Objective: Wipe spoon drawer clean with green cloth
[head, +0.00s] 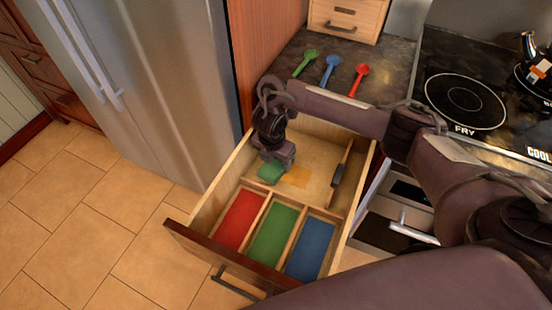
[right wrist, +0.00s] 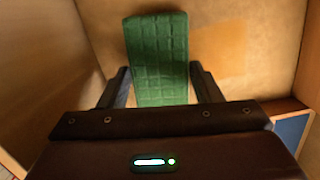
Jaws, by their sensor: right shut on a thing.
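The open drawer (head: 210,194) has a bare wooden back section and red (head: 239,220), green (head: 273,236) and blue (head: 310,249) compartments at its front. My right gripper (head: 276,166) is down inside the back section, shut on the green cloth (head: 270,173). The quilted cloth also shows between the fingers in the right wrist view (right wrist: 157,60). An orange-yellow stain (head: 296,177) lies on the drawer floor just right of the cloth; it also shows in the right wrist view (right wrist: 220,48). Green (head: 304,63), blue (head: 329,69) and red (head: 358,79) spoons lie on the counter. My left gripper is out of view.
A steel fridge (head: 150,80) is close on the left. The stove (head: 465,100) with a kettle (head: 532,65) is at the right. A wooden box (head: 345,18) stands on the counter behind the spoons.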

